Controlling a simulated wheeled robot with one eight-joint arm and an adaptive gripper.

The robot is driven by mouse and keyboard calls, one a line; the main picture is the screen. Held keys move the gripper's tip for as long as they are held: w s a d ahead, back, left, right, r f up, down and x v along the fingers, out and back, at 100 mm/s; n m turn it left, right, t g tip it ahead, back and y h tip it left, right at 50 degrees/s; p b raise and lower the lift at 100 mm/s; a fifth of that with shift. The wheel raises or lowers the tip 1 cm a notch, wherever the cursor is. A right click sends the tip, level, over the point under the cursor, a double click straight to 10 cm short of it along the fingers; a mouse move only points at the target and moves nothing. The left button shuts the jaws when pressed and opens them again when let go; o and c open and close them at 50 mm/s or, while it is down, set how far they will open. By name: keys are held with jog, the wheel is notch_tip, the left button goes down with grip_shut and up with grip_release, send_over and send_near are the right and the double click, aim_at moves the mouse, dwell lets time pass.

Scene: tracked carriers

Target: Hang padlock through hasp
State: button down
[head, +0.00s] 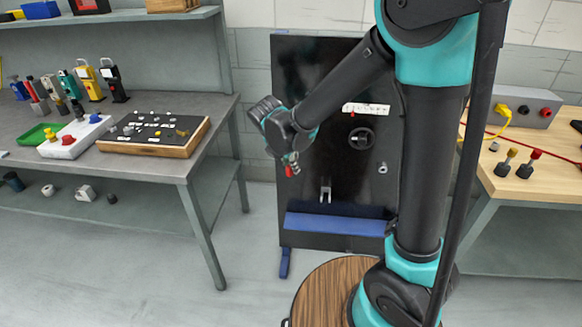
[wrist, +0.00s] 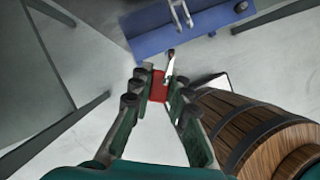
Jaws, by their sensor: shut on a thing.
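A small red padlock (head: 290,171) is held by my gripper (head: 289,158), in front of the left part of an upright black panel (head: 310,100). In the wrist view the red padlock body (wrist: 158,86) sits between the green fingers of my gripper (wrist: 156,82), which are shut on it. Its pale shackle (wrist: 171,64) points away from the fingers. A metal forked fitting, seemingly the hasp (head: 326,190), stands out low on the panel; it also shows at the top of the wrist view (wrist: 182,13). The shackle is apart from it.
A blue ledge (head: 335,226) runs below the fitting. The panel also carries a handwheel (head: 361,138), a small metal ring fitting (head: 383,168) and a white label strip (head: 366,109). A grey workbench (head: 140,165) stands left and a wooden-topped bench (head: 545,180) right.

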jog(key=w, duration=0.9)
jog(key=shift+w+d, duration=0.15)
jog(key=shift+w, duration=0.05)
dwell(0.4)
jog(key=shift+f, duration=1.6)
dwell(2.3)
jog(key=c, duration=1.4)
grip_release()
jog(key=shift+o, duration=0.2)
jog(key=shift+r, duration=0.1)
jog(key=v, duration=1.2)
